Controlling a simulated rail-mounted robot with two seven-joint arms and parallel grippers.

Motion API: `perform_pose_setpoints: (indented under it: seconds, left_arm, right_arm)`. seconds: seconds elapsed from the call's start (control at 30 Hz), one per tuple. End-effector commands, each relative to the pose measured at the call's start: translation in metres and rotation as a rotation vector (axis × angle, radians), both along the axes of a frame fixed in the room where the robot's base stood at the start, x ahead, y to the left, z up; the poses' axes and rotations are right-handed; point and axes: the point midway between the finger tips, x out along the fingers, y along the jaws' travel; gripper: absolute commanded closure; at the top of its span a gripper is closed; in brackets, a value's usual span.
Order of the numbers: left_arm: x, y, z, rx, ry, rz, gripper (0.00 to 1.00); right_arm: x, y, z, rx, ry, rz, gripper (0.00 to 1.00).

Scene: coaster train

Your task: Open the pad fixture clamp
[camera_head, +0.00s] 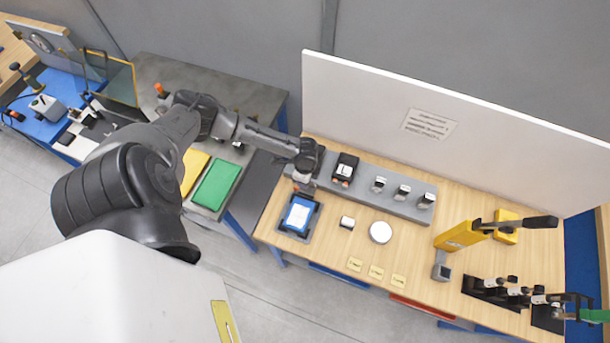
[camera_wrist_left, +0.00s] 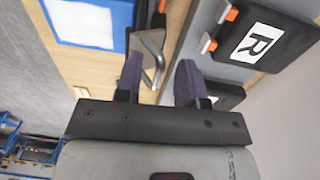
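The pad fixture (camera_head: 283,226) is a dark tray on the wooden table, holding a blue pad (camera_head: 298,216) with a white face. The pad also shows at the upper left of the left wrist view (camera_wrist_left: 88,22). The clamp (camera_wrist_left: 154,45) is a metal lever with an orange part, beside the pad. My left gripper (camera_head: 303,180) is over the back edge of the fixture and hides much of the clamp in the head view. In the wrist view the left gripper (camera_wrist_left: 158,80) has its fingers apart, with the lever showing between and beyond them. Contact cannot be told. My right gripper is not in view.
A grey rail (camera_head: 400,205) behind the fixture carries a black box (camera_head: 345,168), marked R in the wrist view (camera_wrist_left: 262,45), and several metal pieces. A white disc (camera_head: 380,232) and a yellow press (camera_head: 462,236) stand to the right. A white panel (camera_head: 450,115) rises behind.

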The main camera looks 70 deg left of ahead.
Motion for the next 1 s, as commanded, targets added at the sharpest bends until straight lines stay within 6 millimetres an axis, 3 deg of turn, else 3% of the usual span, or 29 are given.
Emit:
perform_pose_setpoints:
  seconds: [0.17, 0.53, 1.0]
  left_arm:
    - [0.000, 0.000, 0.000, 0.000, 0.000, 0.000, 0.65]
    - [0.000, 0.000, 0.000, 0.000, 0.000, 0.000, 1.00]
    - [0.006, 0.005, -0.003, -0.057, 0.057, 0.003, 1.00]
  right_arm:
    - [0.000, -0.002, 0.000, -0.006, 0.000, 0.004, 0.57]
    - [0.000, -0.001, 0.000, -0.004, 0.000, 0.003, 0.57]
    - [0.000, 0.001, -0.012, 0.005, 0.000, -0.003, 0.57]
